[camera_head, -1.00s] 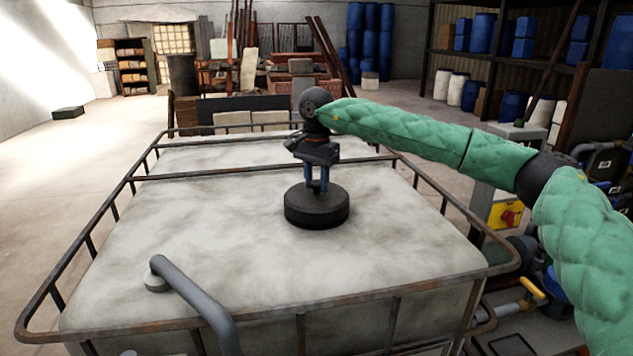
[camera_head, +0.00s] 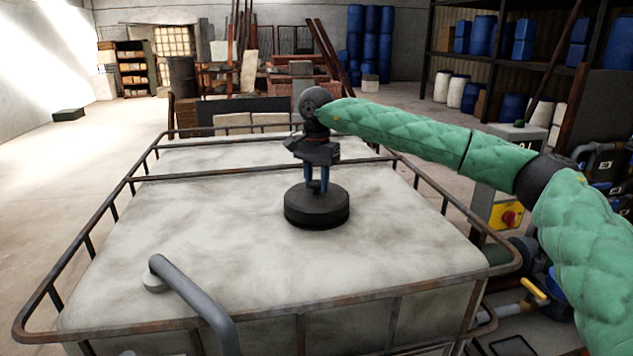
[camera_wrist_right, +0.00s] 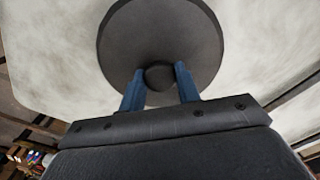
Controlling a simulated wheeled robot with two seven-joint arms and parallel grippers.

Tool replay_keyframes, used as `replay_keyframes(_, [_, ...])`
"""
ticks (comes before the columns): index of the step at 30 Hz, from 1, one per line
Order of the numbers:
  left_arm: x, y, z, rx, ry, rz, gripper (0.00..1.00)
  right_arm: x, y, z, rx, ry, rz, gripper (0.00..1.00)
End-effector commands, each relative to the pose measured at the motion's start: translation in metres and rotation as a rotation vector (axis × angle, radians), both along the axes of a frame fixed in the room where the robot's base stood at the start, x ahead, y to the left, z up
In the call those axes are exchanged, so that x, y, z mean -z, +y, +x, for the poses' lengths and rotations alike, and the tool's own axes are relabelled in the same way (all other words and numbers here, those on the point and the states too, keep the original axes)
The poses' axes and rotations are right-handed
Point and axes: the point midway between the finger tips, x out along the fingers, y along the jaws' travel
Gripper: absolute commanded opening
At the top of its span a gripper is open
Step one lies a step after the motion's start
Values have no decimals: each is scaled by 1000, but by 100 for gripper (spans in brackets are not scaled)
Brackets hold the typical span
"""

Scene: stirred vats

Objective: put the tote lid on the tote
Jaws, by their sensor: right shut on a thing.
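The tote (camera_head: 200,240) is a large pale, stained block inside a rusty tube cage, and it fills the middle of the head view. The tote lid (camera_head: 317,208) is a round black disc at the middle of the tote's top. It also shows in the right wrist view (camera_wrist_right: 160,30), with a round knob at its centre. My right gripper (camera_head: 317,187) points down over the lid, its blue fingers shut on the knob. Whether the lid rests on the tote or hangs just above it I cannot tell. Any opening under the lid is hidden. My left gripper is not in view.
A grey bent pipe (camera_head: 195,300) rises over the tote's near left edge. The rusty cage rail (camera_head: 300,308) runs around the tote's top. A grey box with a yellow panel and red knob (camera_head: 510,218) stands to the right. The tote's top left is clear.

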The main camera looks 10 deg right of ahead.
Motion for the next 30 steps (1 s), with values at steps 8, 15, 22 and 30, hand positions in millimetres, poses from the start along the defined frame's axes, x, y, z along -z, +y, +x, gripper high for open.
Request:
replay_keyframes(8, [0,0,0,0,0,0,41,1,0,0,0,0,0,6])
replay_keyframes(15, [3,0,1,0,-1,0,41,5,0,0,0,0,0,6])
replay_keyframes(22, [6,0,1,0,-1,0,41,8,0,0,0,0,0,6])
replay_keyframes(30, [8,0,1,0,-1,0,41,11,0,0,0,0,0,36])
